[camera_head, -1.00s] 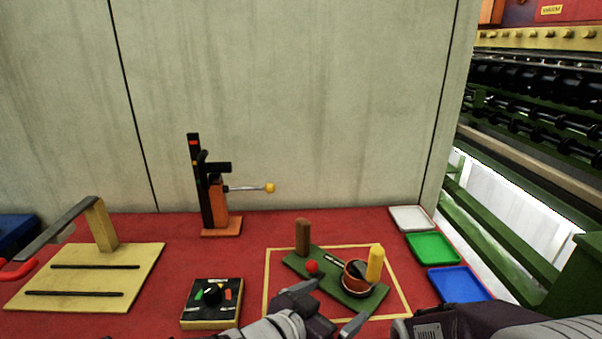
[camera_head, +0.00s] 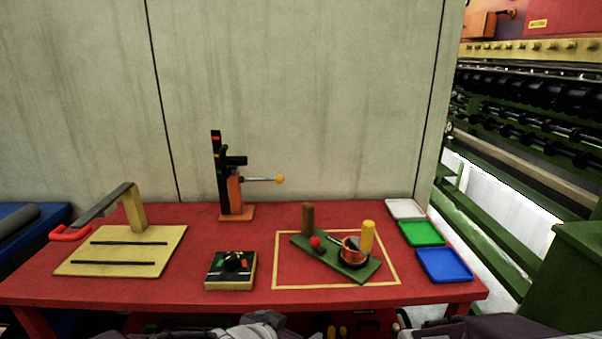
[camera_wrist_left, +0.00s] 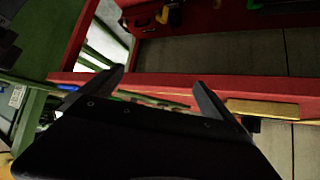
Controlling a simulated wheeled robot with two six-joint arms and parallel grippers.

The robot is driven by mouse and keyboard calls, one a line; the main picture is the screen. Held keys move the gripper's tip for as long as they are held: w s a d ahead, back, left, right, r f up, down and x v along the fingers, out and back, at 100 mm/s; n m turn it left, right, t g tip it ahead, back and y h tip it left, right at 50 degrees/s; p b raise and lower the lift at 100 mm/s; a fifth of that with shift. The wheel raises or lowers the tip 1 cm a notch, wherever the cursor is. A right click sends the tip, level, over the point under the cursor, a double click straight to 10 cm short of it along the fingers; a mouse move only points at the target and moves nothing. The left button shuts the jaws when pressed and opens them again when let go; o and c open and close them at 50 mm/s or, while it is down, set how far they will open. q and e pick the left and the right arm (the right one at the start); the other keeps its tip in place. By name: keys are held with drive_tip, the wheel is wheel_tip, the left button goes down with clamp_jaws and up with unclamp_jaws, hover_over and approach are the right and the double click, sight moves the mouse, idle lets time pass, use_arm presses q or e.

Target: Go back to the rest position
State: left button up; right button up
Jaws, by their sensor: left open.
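My left gripper (camera_wrist_left: 160,85) shows in the left wrist view with its two dark fingers spread and nothing between them. It is beside the front edge of the red table (camera_wrist_left: 270,102). In the head view, grey and dark parts of my arms show along the bottom edge, below the red table (camera_head: 130,292). No gripper jaws can be made out there, and my right gripper is not visible.
On the table are a beige slotted board (camera_head: 120,253), a lever press (camera_head: 235,195), a knob box (camera_head: 231,271), and a green board (camera_head: 358,271) with pegs and a red cup. White (camera_head: 405,208), green (camera_head: 422,233) and blue (camera_head: 444,264) trays stand at right. Green machinery (camera_head: 560,270) is beyond.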

use_arm(q)
drive_tip(key=s+a+f+n+g+y, duration=0.2)
drive_tip(key=s+a+f+n+g, duration=0.15)
drive_tip(key=s+a+f, duration=0.35)
drive_tip(key=s+a+f+n+g+y, duration=0.2)
drive_tip(key=s+a+f+n+g, duration=0.15)
drive_tip(key=a, duration=0.55)
wheel_tip(320, 180, up, 20)
drive_tip(key=s+m+p, duration=0.1)
drive_tip(key=p, duration=1.8)
drive_tip(key=shift+d+f+g+p, duration=0.25)
drive_tip(key=shift+d+g+p, duration=0.05)
drive_tip(key=shift+g, duration=0.1)
